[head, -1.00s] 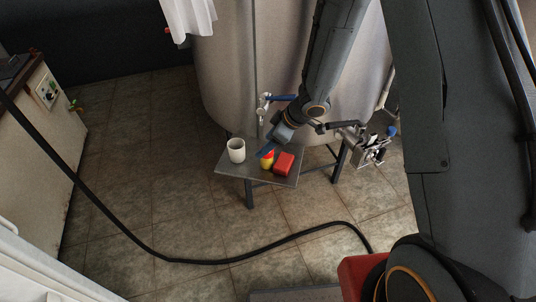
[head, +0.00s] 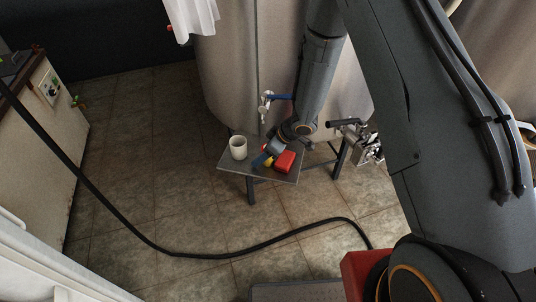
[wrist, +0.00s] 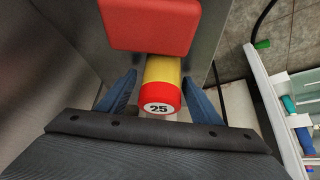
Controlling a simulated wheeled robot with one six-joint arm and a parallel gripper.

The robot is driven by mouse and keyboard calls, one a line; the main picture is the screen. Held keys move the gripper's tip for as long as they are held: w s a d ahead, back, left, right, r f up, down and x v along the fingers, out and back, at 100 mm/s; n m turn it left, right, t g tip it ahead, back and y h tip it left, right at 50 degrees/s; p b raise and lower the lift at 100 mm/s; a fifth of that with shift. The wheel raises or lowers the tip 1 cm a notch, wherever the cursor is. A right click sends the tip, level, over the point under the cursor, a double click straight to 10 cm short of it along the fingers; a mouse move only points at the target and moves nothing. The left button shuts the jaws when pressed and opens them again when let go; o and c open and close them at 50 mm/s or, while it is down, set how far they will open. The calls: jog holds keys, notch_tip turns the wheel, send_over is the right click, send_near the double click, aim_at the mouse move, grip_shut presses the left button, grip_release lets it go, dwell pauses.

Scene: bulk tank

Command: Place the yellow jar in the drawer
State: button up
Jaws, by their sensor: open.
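The yellow jar (wrist: 163,70) has a red lid marked 25 and lies between my gripper's blue fingers in the wrist view. In the head view the jar (head: 268,162) is on the small grey table (head: 232,166), partly hidden by my gripper (head: 262,160). My gripper (wrist: 160,80) is open, one finger on each side of the jar, with a visible gap on both sides. A white open-topped compartment (wrist: 272,92) with coloured items in it shows at the right edge of the wrist view. I cannot tell if it is the drawer.
A red block (head: 285,161) is right beside the jar. A white mug (head: 238,148) stands at the table's left. The steel tank (head: 228,75) with its valve (head: 265,107) rises behind. A black hose (head: 180,254) crosses the tiled floor, otherwise mostly clear.

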jog(key=shift+c, duration=0.3)
jog(key=c, duration=1.3)
jog(key=shift+o, duration=0.2)
